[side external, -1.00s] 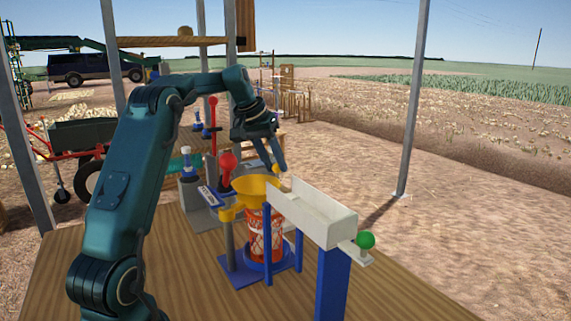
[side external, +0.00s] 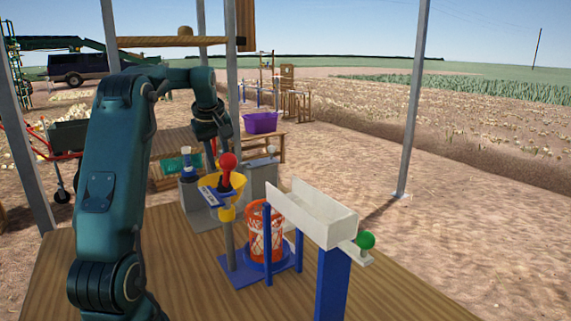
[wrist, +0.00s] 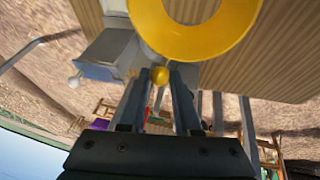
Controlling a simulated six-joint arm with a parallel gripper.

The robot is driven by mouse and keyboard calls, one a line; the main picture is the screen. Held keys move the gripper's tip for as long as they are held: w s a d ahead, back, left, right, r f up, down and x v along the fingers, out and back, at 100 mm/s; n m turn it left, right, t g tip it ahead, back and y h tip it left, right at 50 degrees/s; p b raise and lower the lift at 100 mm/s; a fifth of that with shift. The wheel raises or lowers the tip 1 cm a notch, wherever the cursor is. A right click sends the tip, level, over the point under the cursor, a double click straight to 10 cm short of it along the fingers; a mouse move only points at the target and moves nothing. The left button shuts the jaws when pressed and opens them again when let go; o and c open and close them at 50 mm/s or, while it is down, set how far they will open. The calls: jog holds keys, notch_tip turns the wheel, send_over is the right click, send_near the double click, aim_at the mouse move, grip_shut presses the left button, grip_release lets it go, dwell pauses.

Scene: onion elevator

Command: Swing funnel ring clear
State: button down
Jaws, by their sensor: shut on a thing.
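The yellow funnel ring (side external: 207,186) sits on its grey post (side external: 229,245) and stands to the left of the orange mesh basket (side external: 253,232), not over it. My gripper (wrist: 159,84) is shut on this knob, one finger on each side.
A white chute (side external: 315,215) with a green knob (side external: 365,240) stands on blue posts right of the basket. A purple tub (side external: 260,122) is on a bench behind. The front table (side external: 190,290) is clear.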

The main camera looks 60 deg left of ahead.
jog(key=shift+s+a+r+n+g, duration=0.15)
jog(key=shift+s+n+g, duration=0.1)
jog(key=shift+s+n, duration=0.45)
jog(key=shift+s+a+f+n+g, duration=0.2)
jog(key=shift+s+n, duration=0.3)
jog(key=shift+s, duration=0.5)
jog(key=c, duration=0.6)
grip_release()
jog(key=shift+d, duration=0.1)
jog(key=v, duration=0.5)
jog(key=shift+d, duration=0.1)
